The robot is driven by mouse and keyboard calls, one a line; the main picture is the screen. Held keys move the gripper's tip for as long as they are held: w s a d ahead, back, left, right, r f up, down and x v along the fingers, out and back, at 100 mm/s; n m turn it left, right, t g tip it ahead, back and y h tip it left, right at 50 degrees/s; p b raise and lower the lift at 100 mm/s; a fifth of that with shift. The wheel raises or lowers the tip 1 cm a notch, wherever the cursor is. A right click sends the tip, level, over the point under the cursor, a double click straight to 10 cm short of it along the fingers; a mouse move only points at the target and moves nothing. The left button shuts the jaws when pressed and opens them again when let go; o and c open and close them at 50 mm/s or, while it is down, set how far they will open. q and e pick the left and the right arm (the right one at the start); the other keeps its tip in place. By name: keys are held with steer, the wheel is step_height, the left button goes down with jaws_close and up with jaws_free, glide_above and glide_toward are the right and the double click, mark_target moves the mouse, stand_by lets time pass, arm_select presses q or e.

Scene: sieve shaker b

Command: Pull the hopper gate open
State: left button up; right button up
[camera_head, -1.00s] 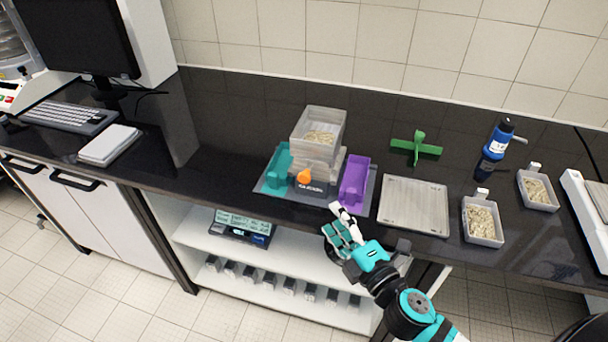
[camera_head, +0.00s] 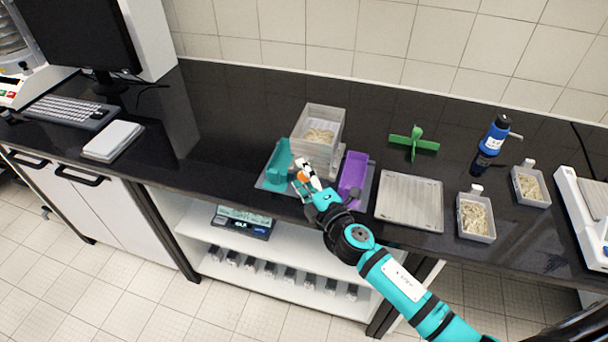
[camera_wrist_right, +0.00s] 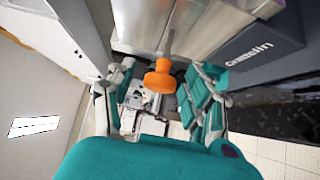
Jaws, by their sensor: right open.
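The hopper (camera_head: 318,122) is a clear-walled box with pale grains in it, standing on the shaker unit between a teal tray (camera_head: 279,163) and a purple tray (camera_head: 353,176). Its gate has an orange knob (camera_head: 301,178) at the front, partly covered by my right gripper in the head view. In the right wrist view the orange knob (camera_wrist_right: 160,76) sits on a grey rod between the two fingers of my right gripper (camera_head: 305,181). The fingers are open, one on each side of the knob, with visible gaps. My left gripper is not in view.
A flat grey pan (camera_head: 410,201) lies right of the purple tray.

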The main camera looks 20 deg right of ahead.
steer(key=c, duration=1.1)
jaws_close()
